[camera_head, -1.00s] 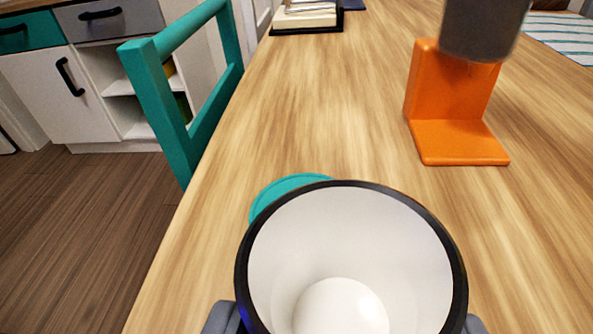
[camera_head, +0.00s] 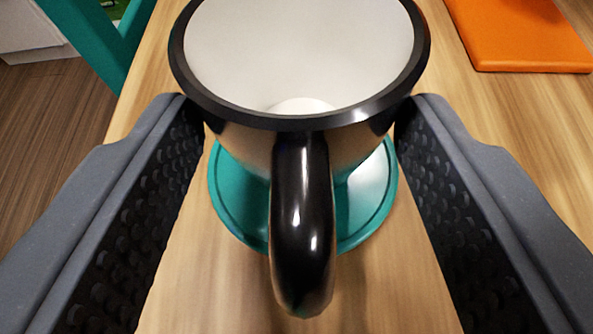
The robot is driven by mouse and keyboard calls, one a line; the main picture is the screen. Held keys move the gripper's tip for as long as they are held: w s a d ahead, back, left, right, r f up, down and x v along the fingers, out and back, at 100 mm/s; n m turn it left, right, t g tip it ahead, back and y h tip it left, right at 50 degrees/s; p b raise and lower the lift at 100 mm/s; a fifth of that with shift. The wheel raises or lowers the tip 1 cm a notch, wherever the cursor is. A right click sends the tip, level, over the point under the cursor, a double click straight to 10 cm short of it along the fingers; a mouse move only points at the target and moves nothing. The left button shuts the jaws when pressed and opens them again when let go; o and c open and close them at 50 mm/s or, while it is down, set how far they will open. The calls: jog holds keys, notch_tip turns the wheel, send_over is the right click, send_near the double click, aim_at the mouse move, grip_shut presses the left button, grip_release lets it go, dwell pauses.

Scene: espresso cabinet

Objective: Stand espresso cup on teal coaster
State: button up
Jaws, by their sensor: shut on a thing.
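My gripper (camera_head: 300,112) is shut on the cup, one pad against each side just below the rim. The cup looks upright. The round teal coaster (camera_head: 230,199) lies on the wooden table below the cup and shows to the left and right of it. The cup's base is hidden behind its body and handle, so I cannot tell whether it touches the coaster.
A teal chair (camera_head: 85,35) is beyond the table's left edge at the upper left. The wood around the coaster is clear.

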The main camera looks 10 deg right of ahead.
jog(key=shift+f, duration=0.75)
jog(key=shift+r, duration=0.1)
jog(key=o, duration=1)
jog(key=shift+s+r, duration=0.15)
jog(key=shift+s, duration=0.05)
jog(key=p+v, duration=0.2)
jog(key=v, duration=0.9)
jog(key=shift+s+a, duration=0.15)
jog(key=shift+s, duration=0.1)
jog(key=shift+r, duration=0.15)
